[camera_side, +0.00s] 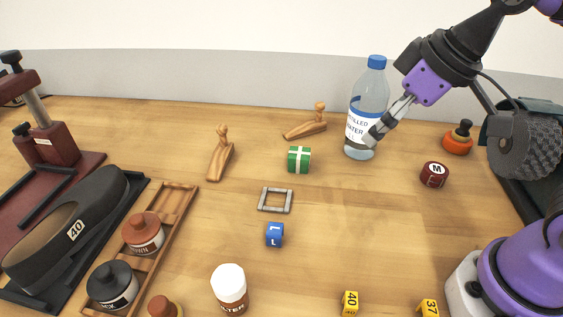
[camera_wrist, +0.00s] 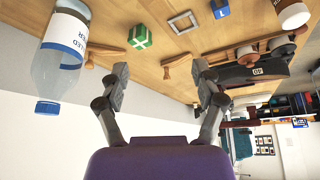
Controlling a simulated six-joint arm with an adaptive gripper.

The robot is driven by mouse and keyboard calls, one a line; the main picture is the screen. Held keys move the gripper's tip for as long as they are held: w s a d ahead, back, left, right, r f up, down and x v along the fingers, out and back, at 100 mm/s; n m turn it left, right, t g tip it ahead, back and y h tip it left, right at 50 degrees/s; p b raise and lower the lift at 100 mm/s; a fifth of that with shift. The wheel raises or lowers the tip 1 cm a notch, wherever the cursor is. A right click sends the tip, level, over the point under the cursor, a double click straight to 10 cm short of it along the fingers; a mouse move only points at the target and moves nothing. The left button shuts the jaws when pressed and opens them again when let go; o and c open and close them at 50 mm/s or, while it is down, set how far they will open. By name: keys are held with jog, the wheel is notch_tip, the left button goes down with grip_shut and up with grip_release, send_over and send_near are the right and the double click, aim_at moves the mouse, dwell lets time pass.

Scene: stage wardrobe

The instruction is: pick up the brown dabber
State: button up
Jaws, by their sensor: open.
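The brown dabber (camera_side: 143,234) is a squat reddish-brown jar with a knobbed top and a pale label ending in "WN". It stands upright in a wooden tray (camera_side: 187,195) at the left of the side view. A black dabber (camera_side: 112,287) is in the same tray, nearer the camera. My gripper (camera_side: 376,133) is up at the right, far from the brown dabber, overlapping the water bottle in the picture. In the wrist view my gripper (camera_wrist: 160,70) shows two spread fingers with nothing between them.
A distilled water bottle (camera_side: 370,92) stands at the back. A green box (camera_side: 299,160), grey frame (camera_side: 275,200), blue cube (camera_side: 275,234) and white-capped bottle (camera_side: 230,288) stand mid-table. A black shoe (camera_side: 65,232) lies left of the tray. Bare wood lies right of the frame.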

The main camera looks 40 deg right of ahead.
jog(key=w+a+n+g+y, duration=0.1)
jog(key=w+a+n, duration=0.4)
jog(key=a, duration=0.4)
jog(key=n+g+y, duration=0.2)
jog(key=n+g, duration=0.2)
jog(key=n, duration=0.6)
send_near(159, 303)
jog(key=x, duration=0.4)
jog(key=shift+a+f, duration=0.15)
jog(key=shift+f, duration=0.25)
jog(key=x, duration=0.6)
jog(key=c, duration=1)
